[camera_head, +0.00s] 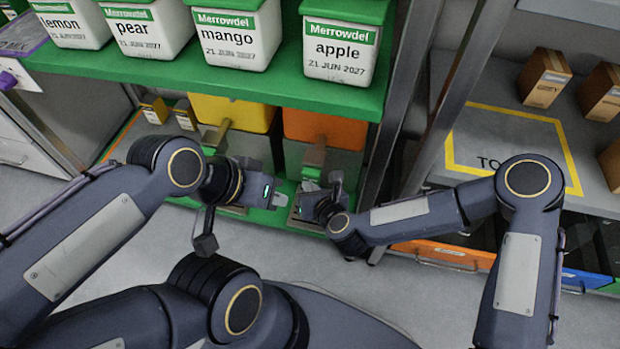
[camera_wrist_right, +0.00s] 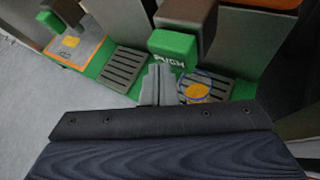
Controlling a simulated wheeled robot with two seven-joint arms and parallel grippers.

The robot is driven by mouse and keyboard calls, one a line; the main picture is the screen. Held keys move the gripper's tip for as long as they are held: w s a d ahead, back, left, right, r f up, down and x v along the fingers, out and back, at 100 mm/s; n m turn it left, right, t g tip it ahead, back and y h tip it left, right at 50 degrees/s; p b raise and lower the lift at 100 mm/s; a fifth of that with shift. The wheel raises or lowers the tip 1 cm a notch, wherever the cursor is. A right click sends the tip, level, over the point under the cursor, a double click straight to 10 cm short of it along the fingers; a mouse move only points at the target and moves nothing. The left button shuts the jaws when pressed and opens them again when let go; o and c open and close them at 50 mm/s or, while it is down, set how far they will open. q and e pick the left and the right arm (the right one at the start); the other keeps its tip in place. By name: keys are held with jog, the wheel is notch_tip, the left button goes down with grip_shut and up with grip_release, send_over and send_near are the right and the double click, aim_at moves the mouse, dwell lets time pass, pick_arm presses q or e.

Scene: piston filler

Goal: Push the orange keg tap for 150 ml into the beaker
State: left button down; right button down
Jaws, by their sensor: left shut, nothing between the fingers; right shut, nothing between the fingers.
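The orange keg (camera_head: 325,128) sits under the green shelf in the head view. Its tap (camera_head: 315,155) hangs from its front and shows brown-grey. In the right wrist view, a green paddle (camera_wrist_right: 173,45) sits near a label reading PUSH. A clear round beaker (camera_wrist_right: 203,76) with orange in its middle stands on a slotted drip tray. My right gripper (camera_head: 311,181) is shut and empty below the tap. Its fingers (camera_wrist_right: 157,84) show just below the paddle and left of the beaker. My left gripper (camera_head: 281,199) is shut and empty, left of the right one. The grippers hide the beaker in the head view.
A yellow keg (camera_head: 232,112) with its own tap (camera_head: 217,135) stands to the left. Another slotted tray (camera_wrist_right: 124,69) lies left of the beaker. White tubs, including apple (camera_head: 340,50), line the shelf above. A metal post (camera_head: 400,110) stands close on the right.

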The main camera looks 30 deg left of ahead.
jog(key=shift+w+a, duration=0.1)
jog(key=shift+w, duration=0.45)
dwell(0.5)
jog(key=shift+s, duration=0.1)
jog(key=shift+s+d+b, duration=0.25)
jog(key=shift+s+b, duration=0.05)
jog(key=shift+s, duration=0.7)
jog(key=shift+s+d+b, duration=0.15)
jog(key=shift+s+d, duration=0.05)
jog(key=shift+s, duration=0.6)
jog(key=shift+s+d+b, duration=0.1)
jog(key=shift+s+d, duration=0.05)
jog(key=shift+s, duration=0.7)
jog(key=shift+s+d+b, duration=0.15)
jog(key=shift+s+d, duration=0.05)
jog(key=shift+s, duration=0.6)
